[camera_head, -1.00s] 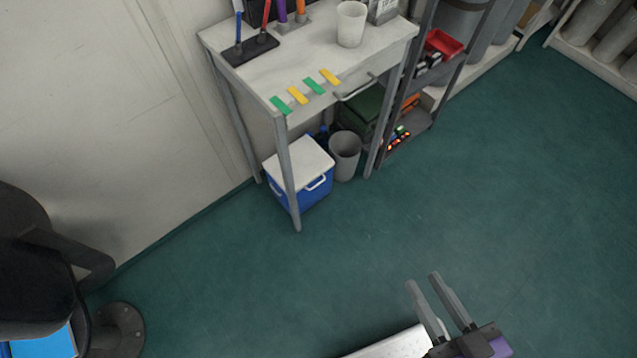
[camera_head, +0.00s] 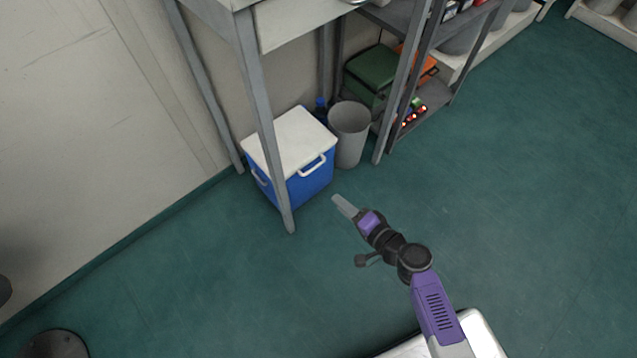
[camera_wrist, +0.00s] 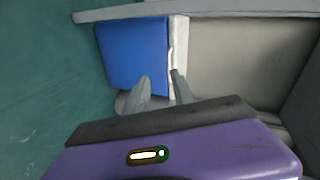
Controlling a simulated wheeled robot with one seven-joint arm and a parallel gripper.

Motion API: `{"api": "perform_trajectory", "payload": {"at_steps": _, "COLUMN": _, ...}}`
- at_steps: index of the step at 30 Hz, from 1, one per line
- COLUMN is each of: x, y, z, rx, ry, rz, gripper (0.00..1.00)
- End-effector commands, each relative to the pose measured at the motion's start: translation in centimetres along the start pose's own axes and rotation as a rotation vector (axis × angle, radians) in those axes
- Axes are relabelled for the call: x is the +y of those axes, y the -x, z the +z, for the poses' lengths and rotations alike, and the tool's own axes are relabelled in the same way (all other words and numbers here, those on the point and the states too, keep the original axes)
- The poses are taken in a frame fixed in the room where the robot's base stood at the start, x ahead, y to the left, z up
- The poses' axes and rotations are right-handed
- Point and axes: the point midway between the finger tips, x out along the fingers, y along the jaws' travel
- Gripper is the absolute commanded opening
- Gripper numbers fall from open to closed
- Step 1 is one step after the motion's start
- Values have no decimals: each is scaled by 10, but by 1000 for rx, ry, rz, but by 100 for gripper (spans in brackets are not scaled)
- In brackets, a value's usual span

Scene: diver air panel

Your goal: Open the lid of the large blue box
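The large blue box (camera_head: 308,186) stands on the floor under the table, with its white lid (camera_head: 290,139) shut. It has white handles on its sides, and a table leg crosses in front of it. In the wrist view the blue box (camera_wrist: 130,55) lies ahead of the fingers, its white lid (camera_wrist: 180,45) edge-on at the right. My gripper (camera_head: 338,202) is low over the floor, just right of the box and apart from it in the head view. In the wrist view my gripper (camera_wrist: 161,82) has its two fingers apart with nothing held between them.
A grey bin (camera_head: 349,138) stands right beside the box. A blue bottle (camera_head: 320,108) is behind it. The table leg (camera_head: 266,125) stands at the box's front. A shelf with a green case (camera_head: 373,72) is to the right. The floor in front is clear.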

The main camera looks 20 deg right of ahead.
Motion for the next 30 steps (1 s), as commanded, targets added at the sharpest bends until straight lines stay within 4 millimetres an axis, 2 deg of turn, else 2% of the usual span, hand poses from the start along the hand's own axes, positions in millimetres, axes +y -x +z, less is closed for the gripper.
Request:
{"api": "perform_trajectory", "payload": {"at_steps": 1, "x": 12, "y": -25, "z": -6, "rx": -3, "ry": -41, "rz": -38, "gripper": 30}}
{"api": "perform_trajectory", "payload": {"at_steps": 6, "x": 8, "y": -61, "z": -25, "rx": -15, "ry": -145, "rz": -131, "gripper": 30}}
{"api": "perform_trajectory", "payload": {"at_steps": 14, "x": -1, "y": -83, "z": -34, "rx": -20, "ry": -189, "rz": -177, "gripper": 30}}
{"api": "perform_trajectory", "payload": {"at_steps": 24, "x": -10, "y": -132, "z": -33, "rx": -20, "ry": -187, "rz": -175, "gripper": 30}}
{"api": "perform_trajectory", "payload": {"at_steps": 30, "x": -13, "y": -148, "z": -33, "rx": -20, "ry": -187, "rz": -174, "gripper": 30}}
